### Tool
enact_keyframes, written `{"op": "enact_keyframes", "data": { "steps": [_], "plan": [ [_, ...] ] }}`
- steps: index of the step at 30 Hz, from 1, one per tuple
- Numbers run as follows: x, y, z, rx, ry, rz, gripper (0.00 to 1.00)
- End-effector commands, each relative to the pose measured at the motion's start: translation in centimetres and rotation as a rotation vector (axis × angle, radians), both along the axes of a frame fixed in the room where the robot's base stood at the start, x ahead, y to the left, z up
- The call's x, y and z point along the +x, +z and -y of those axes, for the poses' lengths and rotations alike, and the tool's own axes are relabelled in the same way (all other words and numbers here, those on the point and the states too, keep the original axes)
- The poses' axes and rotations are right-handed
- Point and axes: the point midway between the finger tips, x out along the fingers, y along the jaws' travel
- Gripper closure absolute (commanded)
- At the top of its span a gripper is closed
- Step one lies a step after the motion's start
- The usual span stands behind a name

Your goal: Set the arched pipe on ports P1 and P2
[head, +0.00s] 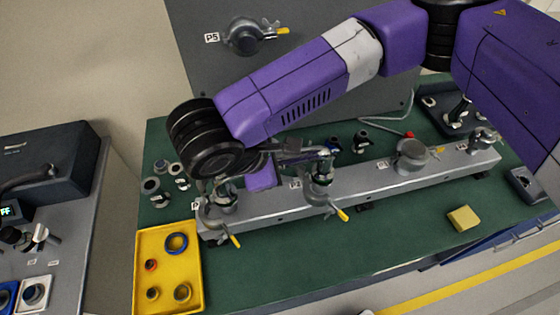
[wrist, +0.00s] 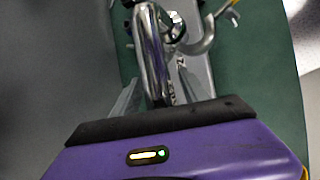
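The arched pipe (wrist: 155,60) is a shiny metal tube in the wrist view, running up between my gripper's fingers (wrist: 158,88). A gap shows between the tube and the right finger, so my gripper appears open around it. In the head view my gripper (head: 295,155) is over the grey rail, between ports P1 (head: 218,208) and P2 (head: 322,190), and my arm hides most of the pipe. Both ports have clamps with yellow handles. Whether both pipe ends are seated cannot be told.
A yellow tray (head: 142,265) with several rings is at front left. The rail (head: 365,192) continues right to more ports. Small metal fittings (head: 152,188) stand behind its left end. A yellow block (head: 463,218) lies at front right. Port P5 (head: 245,37) is on the back panel.

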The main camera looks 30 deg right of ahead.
Motion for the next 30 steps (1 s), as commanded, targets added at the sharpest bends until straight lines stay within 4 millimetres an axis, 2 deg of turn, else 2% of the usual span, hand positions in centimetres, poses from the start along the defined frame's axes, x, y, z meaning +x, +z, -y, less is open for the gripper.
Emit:
{"op": "enact_keyframes", "data": {
  "steps": [11,24,30],
  "plan": [
    [-0.1,0.3,-0.3,0.001,0.0,-0.001,0.46],
    [-1.1,5.5,-3.7,-0.001,0.002,0.002,0.46],
    [-1.4,6.4,-4.2,0.0,0.0,0.0,0.46]
  ]
}}
